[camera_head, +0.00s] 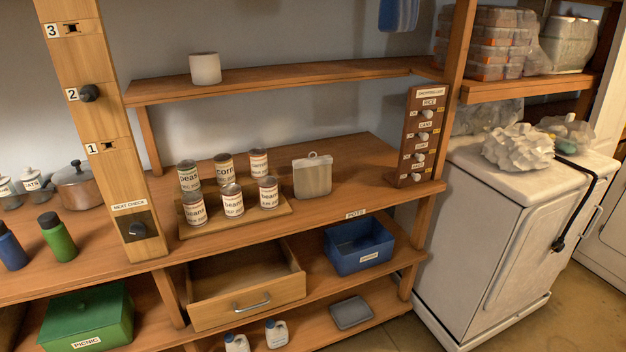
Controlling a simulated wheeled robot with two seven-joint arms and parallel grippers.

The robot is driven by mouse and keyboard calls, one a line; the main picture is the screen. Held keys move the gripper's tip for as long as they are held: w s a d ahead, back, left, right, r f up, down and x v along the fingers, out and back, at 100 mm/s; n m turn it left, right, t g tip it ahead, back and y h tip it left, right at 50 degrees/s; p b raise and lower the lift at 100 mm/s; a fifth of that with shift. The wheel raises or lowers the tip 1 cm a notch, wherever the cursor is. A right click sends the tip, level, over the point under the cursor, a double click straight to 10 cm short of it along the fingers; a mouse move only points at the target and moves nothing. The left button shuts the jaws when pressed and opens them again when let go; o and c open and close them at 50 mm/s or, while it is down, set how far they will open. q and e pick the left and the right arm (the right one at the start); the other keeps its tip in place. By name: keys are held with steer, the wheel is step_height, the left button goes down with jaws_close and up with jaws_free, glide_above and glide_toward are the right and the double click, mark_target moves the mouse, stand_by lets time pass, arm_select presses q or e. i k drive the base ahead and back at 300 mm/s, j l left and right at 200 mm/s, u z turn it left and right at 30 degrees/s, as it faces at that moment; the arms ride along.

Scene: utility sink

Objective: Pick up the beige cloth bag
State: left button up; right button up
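A pale grey-beige, upright, pouch-like item (312,177) with a small loop on top stands on the middle shelf, right of the cans. It looks most like the beige cloth bag, but I cannot tell its material. A crumpled off-white bundle (518,147) lies on the white appliance at the right; I cannot tell if it is cloth or plastic. Neither of my grippers shows in the head view, and nothing is seen touching either item.
Several labelled cans (233,200) stand left of the pouch-like item on a wooden stepped stand. A knob panel (416,137) stands to its right. Below are an open drawer (247,288) and a blue bin (358,244). A wooden post (103,130) rises at the left. Shelf room beside the item is clear.

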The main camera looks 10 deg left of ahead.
mark_target(312, 177)
steer(key=i+l+u, duration=0.1)
steer(key=l, duration=0.25)
steer(key=i+l+u, duration=0.1)
steer(key=i+l, duration=0.2)
steer(key=i+l+u, duration=0.1)
steer(key=l, duration=0.35)
steer(key=i+l+u, duration=0.1)
steer(key=l, duration=0.3)
steer(key=i, duration=0.1)
